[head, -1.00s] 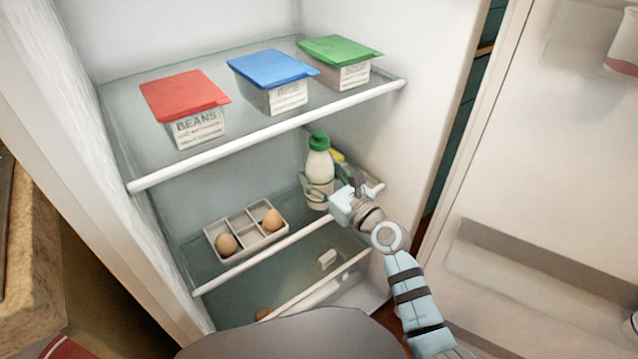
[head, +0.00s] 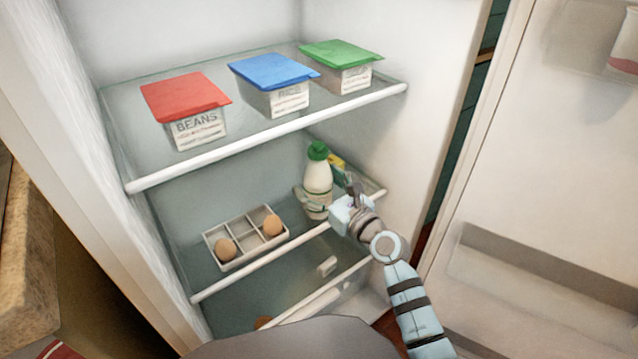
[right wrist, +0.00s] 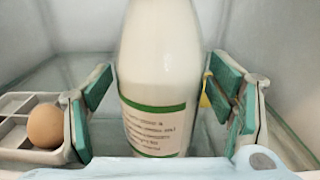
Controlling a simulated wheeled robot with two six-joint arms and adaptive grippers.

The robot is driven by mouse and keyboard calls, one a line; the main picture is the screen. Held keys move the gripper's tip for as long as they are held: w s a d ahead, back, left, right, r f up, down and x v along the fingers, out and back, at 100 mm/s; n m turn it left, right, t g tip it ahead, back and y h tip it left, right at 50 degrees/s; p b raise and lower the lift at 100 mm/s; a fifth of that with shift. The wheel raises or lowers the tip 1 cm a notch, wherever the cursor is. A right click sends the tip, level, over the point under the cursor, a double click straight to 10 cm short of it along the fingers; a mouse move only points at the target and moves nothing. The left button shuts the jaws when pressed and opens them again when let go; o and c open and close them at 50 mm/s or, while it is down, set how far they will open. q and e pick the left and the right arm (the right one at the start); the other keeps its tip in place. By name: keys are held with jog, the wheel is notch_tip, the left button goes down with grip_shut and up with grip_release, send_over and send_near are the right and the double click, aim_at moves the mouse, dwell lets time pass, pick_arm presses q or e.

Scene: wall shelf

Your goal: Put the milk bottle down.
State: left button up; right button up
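The milk bottle (head: 318,176), white with a green cap, stands upright on the middle fridge shelf (head: 262,258), near its right end. Its base is partly hidden by my gripper in the head view. My right gripper (head: 326,198) is at the bottle's lower part, with one finger on each side. In the right wrist view the bottle (right wrist: 160,80) fills the middle between the green pads of the gripper (right wrist: 160,85). The fingers look spread, with narrow gaps beside the bottle. My left gripper is not in view.
An egg tray (head: 238,232) with two eggs stands left of the bottle. A yellow item (head: 337,160) is just behind it. Above, the upper shelf (head: 262,134) holds red-, blue- and green-lidded boxes. The fridge wall is close on the right.

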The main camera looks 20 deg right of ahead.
jog(key=shift+s+r, duration=0.1)
jog(key=shift+r, duration=0.1)
jog(key=p+v, duration=0.3)
jog(key=v, duration=0.9)
jog(key=s+d+f+m+g+h, duration=0.1)
jog(key=s+d+f+m+h, duration=0.2)
jog(key=f+m, duration=0.55)
jog(key=s+d+f+m+g+h, duration=0.2)
jog(key=d+f+m+h, duration=0.15)
jog(key=f+m, duration=0.5)
jog(key=s+d+f+m+g+h, duration=0.1)
jog(key=s+d+f+m+h, duration=0.25)
jog(key=f+m, duration=0.45)
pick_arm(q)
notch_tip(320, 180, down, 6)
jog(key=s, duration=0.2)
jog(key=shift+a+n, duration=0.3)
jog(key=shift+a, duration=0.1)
pick_arm(e)
jog(key=s+a+f+m+g+y, duration=0.1)
jog(key=s+a+f+m+g, duration=0.1)
jog(key=s+f+m+g, duration=0.2)
jog(key=s+a+f+m+g+y, duration=0.1)
jog(key=s+f+m+g, duration=0.4)
jog(key=s+f+m, duration=0.6)
jog(key=s+a, duration=0.1)
jog(key=s, duration=0.4)
jog(key=shift+a+m+y, duration=0.25)
jog(key=shift+m+y, duration=0.05)
jog(key=shift+y, duration=0.1)
